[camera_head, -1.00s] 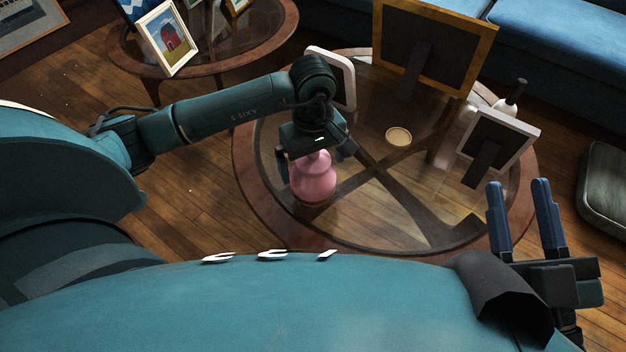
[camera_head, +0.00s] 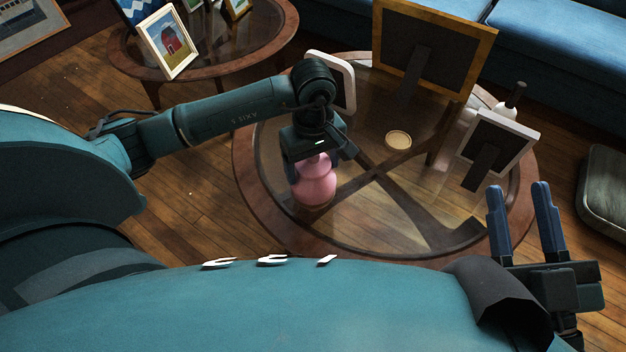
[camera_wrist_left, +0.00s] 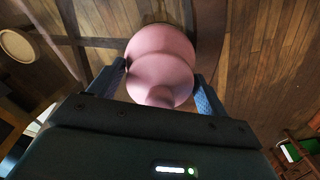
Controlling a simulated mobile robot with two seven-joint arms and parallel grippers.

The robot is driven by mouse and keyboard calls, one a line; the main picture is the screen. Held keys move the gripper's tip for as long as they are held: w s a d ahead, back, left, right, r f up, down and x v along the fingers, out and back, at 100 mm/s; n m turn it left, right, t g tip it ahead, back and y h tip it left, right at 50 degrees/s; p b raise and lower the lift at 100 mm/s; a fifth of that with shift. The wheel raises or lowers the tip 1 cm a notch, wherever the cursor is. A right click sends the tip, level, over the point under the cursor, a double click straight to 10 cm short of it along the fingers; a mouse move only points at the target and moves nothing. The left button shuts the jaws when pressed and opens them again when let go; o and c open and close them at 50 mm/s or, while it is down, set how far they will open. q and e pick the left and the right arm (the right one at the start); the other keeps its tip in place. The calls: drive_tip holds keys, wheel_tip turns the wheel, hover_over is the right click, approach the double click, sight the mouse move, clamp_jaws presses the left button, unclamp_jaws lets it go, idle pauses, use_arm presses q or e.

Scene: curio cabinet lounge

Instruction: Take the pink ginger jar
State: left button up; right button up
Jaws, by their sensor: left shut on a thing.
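The pink ginger jar (camera_head: 315,188) stands upright on the round glass-topped table (camera_head: 243,165), near its left side. My left gripper (camera_head: 314,166) comes down on it from above and is shut on its upper part; the gripper hides the jar's top in the head view. In the left wrist view the jar (camera_wrist_left: 161,62) sits between the two blue fingers of my left gripper (camera_wrist_left: 162,85), one on each side. I cannot tell whether the jar's base touches the glass. My right gripper (camera_head: 521,215) is open and empty at the right, in front of the table.
A large gold frame (camera_head: 487,50), a white frame (camera_head: 525,128), another pale frame (camera_head: 347,83), a white vase with a dark neck (camera_head: 507,107) and a small round dish (camera_head: 398,140) share the table. The glass right of the jar is clear. A blue sofa (camera_head: 560,45) stands behind.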

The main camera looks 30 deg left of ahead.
use_arm(q)
drive_tip(key=shift+c, duration=1.4)
drive_tip(key=shift+r, duration=0.15)
